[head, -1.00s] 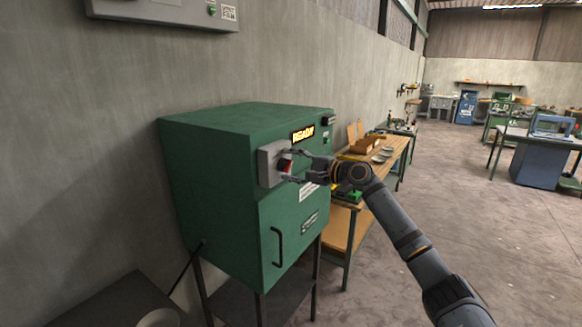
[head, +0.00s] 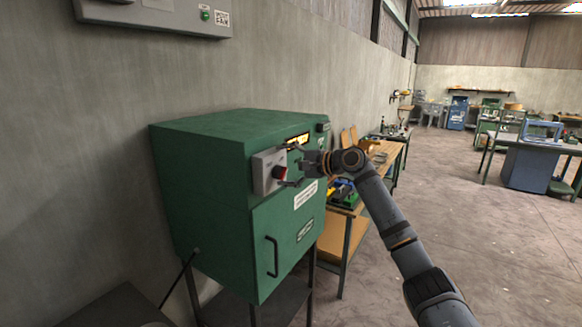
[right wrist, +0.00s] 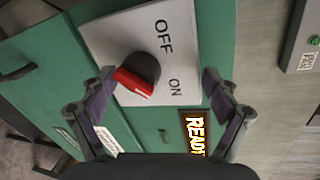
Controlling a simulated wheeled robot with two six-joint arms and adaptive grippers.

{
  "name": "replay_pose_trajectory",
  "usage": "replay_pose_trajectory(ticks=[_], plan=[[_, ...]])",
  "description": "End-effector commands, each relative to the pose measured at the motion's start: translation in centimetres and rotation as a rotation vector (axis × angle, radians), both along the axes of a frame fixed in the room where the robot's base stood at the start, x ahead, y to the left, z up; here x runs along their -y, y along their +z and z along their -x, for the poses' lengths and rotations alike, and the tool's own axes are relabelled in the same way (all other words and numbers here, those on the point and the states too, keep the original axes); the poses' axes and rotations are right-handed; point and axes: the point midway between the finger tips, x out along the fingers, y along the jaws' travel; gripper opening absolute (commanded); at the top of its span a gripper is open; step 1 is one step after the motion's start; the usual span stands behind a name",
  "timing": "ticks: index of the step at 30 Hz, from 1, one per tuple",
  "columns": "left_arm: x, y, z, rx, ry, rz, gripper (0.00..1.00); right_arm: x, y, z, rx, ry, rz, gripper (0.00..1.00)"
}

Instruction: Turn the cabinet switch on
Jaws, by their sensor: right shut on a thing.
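The green cabinet (head: 205,190) stands against the wall with a grey switch plate (head: 265,165) on its front. The red switch knob (head: 280,173) sticks out of the plate; in the right wrist view the red knob (right wrist: 133,82) sits on a dark round base beside the printed OFF and ON. Its white mark is at the lower end, towards the ON side. My right gripper (head: 291,165) is at the plate, fingers spread to both sides of the knob. In the right wrist view one fingertip is close against the knob and the other stands apart. My left gripper is out of view.
A lit READY display (right wrist: 195,133) is beside the switch plate. A door handle (head: 273,256) is lower on the cabinet. A wooden workbench (head: 345,212) with tools stands just right of the cabinet. A grey wall box (head: 155,15) hangs above.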

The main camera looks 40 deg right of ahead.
Motion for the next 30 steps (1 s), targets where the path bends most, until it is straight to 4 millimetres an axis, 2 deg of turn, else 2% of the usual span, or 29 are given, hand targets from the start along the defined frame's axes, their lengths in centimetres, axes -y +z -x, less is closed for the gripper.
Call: replay_pose_trajectory(ticks=[1, 14, 22, 30], plan=[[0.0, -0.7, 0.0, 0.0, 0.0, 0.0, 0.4, 0.3, 1.6, 0.6, 0.039, -0.007, 0.003, 0.63], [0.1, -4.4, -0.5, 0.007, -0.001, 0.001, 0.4, 1.5, 1.4, 3.6, 0.034, -0.005, 0.002, 0.63], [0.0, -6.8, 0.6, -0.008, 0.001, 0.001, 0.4, 2.2, 1.2, 5.3, 0.027, -0.004, 0.002, 0.63], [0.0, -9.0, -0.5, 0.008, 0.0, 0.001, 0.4, 3.0, 1.2, 7.1, 0.025, -0.004, 0.003, 0.63]])
